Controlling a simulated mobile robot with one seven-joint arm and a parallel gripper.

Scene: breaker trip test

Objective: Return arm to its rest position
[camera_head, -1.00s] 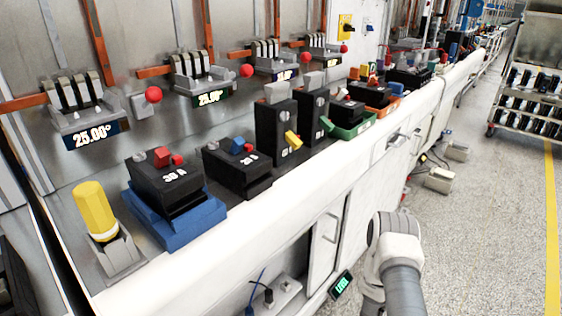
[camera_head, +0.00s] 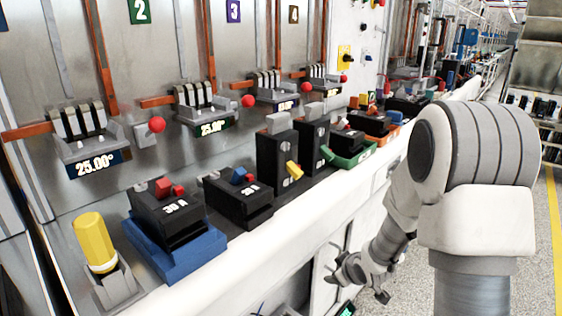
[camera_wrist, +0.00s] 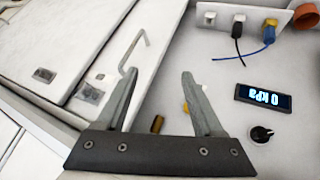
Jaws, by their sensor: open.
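My arm (camera_head: 470,165) rises at the right of the head view, bent, with its forearm reaching down and left toward the bench front. My gripper (camera_head: 356,282) hangs low beside the white cabinet front, below the bench top. In the wrist view my gripper (camera_wrist: 160,76) has its two fingers spread apart with nothing between them. Behind the fingers are a cabinet door with a bent metal handle (camera_wrist: 133,55) and a panel with a small display (camera_wrist: 263,99) and a black knob (camera_wrist: 261,134). I cannot tell whether the fingers touch anything.
The white bench (camera_head: 235,275) carries black breakers (camera_head: 166,212), a blue tray (camera_head: 180,262), a yellow-handled tool (camera_head: 95,240) and a green tray (camera_head: 350,158). Busbar stations with red knobs line the back wall. Open floor (camera_head: 538,215) lies right of my arm.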

